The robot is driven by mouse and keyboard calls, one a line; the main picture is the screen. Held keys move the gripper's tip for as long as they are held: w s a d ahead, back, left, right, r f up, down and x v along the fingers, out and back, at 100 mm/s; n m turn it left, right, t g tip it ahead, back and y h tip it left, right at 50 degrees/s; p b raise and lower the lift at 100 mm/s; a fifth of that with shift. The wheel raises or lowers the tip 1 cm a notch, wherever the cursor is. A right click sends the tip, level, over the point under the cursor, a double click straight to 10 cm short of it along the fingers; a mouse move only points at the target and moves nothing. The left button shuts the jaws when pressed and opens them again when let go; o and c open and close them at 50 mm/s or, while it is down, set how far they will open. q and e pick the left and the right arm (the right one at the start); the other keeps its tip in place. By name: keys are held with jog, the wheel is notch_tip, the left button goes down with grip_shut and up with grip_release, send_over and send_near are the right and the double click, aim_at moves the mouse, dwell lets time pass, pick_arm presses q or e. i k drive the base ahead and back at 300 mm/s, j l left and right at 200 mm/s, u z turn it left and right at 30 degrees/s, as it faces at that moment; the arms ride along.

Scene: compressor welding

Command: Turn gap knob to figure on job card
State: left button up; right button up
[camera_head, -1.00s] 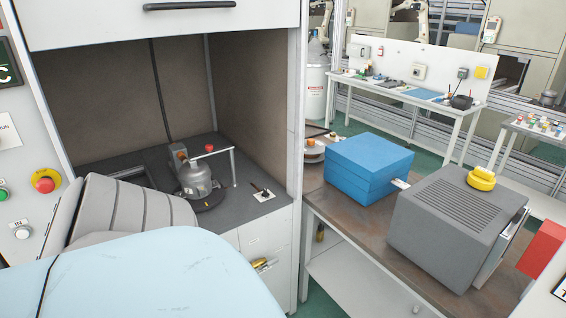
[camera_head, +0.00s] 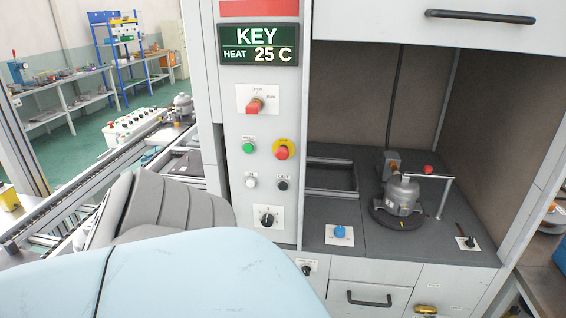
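A black dial knob (camera_head: 266,219) on a white plate is low on the grey control panel. A blue knob (camera_head: 340,232) on a white plate sits on the dark worktop of the welding bay, front left. A small black knob (camera_head: 306,271) is on the cabinet front below. Their labels are too small to read, so I cannot tell which is the gap knob. No job card can be made out. Neither gripper is in view; a pale blue and grey part of my own body fills the lower left.
The display (camera_head: 258,44) reads KEY, HEAT 25 C. Below are a red key switch (camera_head: 255,106), green button (camera_head: 248,148) and red emergency stop (camera_head: 283,149). A grey compressor (camera_head: 402,193) stands in the bay, with a black lever (camera_head: 466,240) front right. A conveyor runs left.

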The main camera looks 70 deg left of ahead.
aim_at(340, 232)
jog(key=u, duration=1.65)
